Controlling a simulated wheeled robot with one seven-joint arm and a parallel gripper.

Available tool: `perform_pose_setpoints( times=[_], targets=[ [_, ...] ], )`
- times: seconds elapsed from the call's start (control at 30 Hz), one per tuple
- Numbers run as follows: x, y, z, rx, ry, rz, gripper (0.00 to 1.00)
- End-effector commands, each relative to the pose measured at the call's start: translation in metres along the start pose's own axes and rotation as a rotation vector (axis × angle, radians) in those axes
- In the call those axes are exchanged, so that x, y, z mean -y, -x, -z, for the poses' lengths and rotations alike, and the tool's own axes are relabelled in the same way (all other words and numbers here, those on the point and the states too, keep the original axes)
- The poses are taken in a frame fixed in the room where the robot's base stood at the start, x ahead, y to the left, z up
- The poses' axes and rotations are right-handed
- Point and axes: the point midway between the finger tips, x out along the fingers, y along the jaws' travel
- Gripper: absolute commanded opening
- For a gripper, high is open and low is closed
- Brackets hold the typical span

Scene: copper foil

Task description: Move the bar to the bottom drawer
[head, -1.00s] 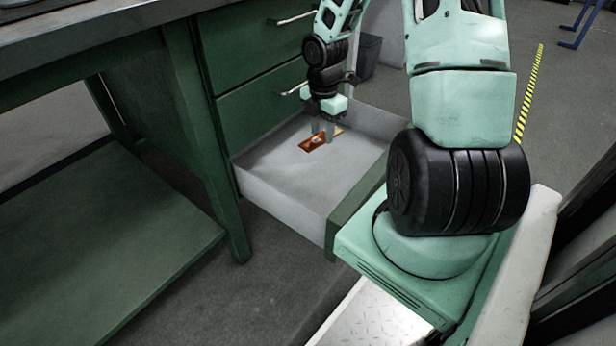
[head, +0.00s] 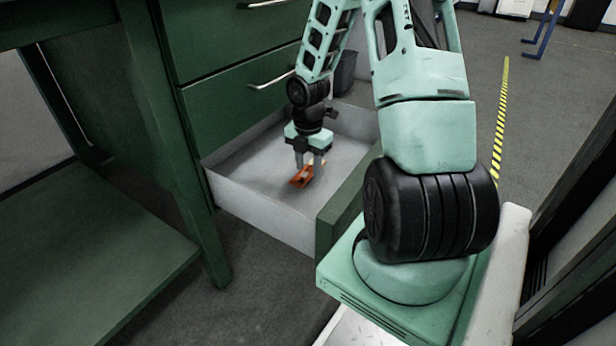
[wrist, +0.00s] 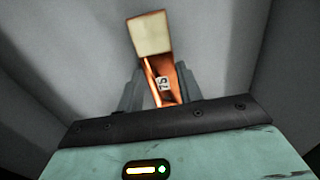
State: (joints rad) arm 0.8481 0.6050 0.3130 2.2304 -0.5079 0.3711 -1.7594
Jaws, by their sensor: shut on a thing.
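My gripper (head: 308,162) points down inside the open bottom drawer (head: 258,208) and is shut on the bar. In the wrist view, the two grey fingers (wrist: 158,92) stand on either side of the bar's middle. The bar is tilted in the wrist view. It is low over the drawer's pale floor; I cannot tell whether it touches. The drawer is pulled out, with grey walls and a green front.
Closed green drawers with metal handles (head: 272,82) stand above the open one. A green bench leg (head: 205,230) and lower shelf (head: 95,270) are on the left. A dark bin (head: 345,72) stands behind the drawer. The drawer floor around the bar is clear.

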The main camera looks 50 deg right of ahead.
Motion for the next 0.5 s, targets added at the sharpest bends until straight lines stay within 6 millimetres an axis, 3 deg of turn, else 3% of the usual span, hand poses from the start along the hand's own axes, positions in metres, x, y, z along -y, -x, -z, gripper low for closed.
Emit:
perform_pose_setpoints(
  times=[0.03,0.13,0.5],
  targets=[
    [0.0,-0.013,0.0,-0.001,0.001,0.001,0.07],
    [0.0,-0.025,0.0,0.0,0.001,0.001,0.07],
    [0.0,-0.027,0.0,-0.001,0.0,0.001,0.07]
  ],
)
